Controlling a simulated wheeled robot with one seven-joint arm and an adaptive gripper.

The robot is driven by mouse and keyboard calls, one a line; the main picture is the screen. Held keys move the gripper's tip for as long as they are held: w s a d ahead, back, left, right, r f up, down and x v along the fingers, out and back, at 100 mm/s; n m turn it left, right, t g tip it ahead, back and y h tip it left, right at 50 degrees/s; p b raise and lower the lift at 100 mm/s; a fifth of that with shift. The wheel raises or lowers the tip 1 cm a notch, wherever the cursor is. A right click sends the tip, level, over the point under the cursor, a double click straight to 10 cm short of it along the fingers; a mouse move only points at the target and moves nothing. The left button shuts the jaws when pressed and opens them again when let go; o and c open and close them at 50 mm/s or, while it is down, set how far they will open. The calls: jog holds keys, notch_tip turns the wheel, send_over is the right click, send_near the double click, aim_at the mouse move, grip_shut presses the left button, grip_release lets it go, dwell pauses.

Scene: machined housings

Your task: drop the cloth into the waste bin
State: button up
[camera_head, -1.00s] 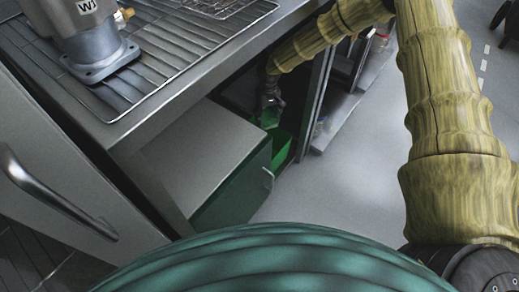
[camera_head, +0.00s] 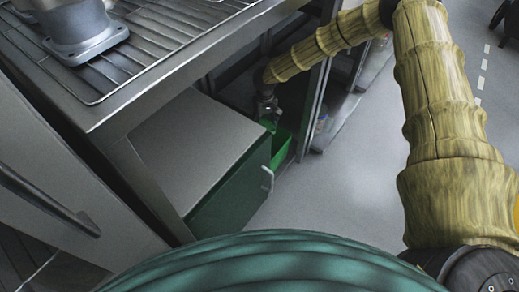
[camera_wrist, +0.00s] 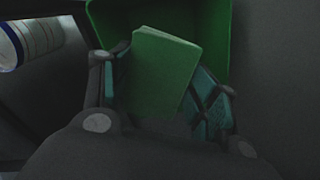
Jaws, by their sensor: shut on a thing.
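My gripper (camera_wrist: 172,82) is shut on the cloth (camera_wrist: 158,66), a flat green folded piece that stands up between the two fingers in the wrist view. In the head view my gripper (camera_head: 266,108) points down, and the cloth (camera_head: 268,125) shows as a small green patch below it. The waste bin (camera_head: 283,150) is green and stands on the floor beside a green-fronted cabinet, partly hidden by it. In the wrist view the bin (camera_wrist: 215,22) lies beyond the cloth, its inside facing me. I cannot tell whether the cloth is below the rim.
The cabinet (camera_head: 192,145) with a grey top stands left of the bin. A workbench (camera_head: 150,75) with a slatted top carries a metal housing (camera_head: 80,30). A shelf unit (camera_head: 345,115) stands right of the bin. A striped cylinder (camera_wrist: 32,40) shows at upper left. Open floor lies right.

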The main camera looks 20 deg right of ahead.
jog(key=o, duration=1)
jog(key=shift+o, duration=0.2)
jog(key=shift+r, duration=3.7)
